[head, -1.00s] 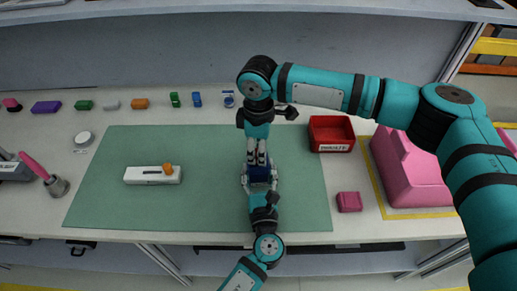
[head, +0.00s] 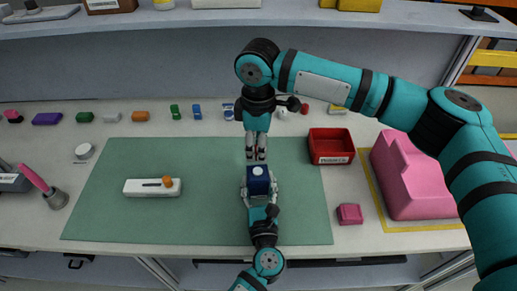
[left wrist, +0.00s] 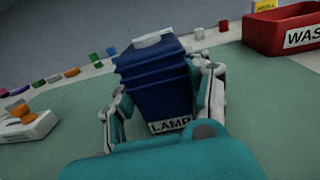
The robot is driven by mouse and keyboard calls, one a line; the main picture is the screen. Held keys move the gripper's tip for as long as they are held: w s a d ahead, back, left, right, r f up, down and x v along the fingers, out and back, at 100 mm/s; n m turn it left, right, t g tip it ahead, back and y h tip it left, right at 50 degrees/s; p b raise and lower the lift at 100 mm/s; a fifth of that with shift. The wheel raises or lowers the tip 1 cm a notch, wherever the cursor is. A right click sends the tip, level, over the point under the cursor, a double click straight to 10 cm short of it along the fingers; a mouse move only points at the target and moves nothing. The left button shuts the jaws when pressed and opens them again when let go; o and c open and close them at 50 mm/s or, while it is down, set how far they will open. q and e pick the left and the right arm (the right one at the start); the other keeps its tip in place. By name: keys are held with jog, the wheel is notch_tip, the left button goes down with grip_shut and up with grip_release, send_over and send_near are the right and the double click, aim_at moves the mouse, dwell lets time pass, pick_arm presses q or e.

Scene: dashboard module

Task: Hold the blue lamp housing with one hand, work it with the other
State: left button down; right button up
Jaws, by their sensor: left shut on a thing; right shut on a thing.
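The blue lamp housing (head: 258,184) stands upright at the right part of the green mat, with a pale round piece (head: 258,171) on its top. In the left wrist view the housing (left wrist: 158,85) fills the middle, its LAMP label (left wrist: 170,126) low on the near side and the pale disc (left wrist: 153,40) on top. My left gripper (head: 259,190) is shut on the housing, with a finger on each side.
The green mat (head: 215,215) is clear on its middle. A white block with an orange knob (head: 150,189) lies at its left. A red bin (head: 331,146), a pink cube (head: 349,214) and a large pink block (head: 410,180) stand at right. Several small coloured pieces line the back.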

pick_arm(q)
jog(key=shift+c, duration=2.4)
grip_release()
jog(key=shift+s, duration=0.1)
jog(key=s, duration=0.8)
jog(key=s+d, duration=0.1)
jog(key=s, duration=0.2)
jog(key=shift+s, duration=0.4)
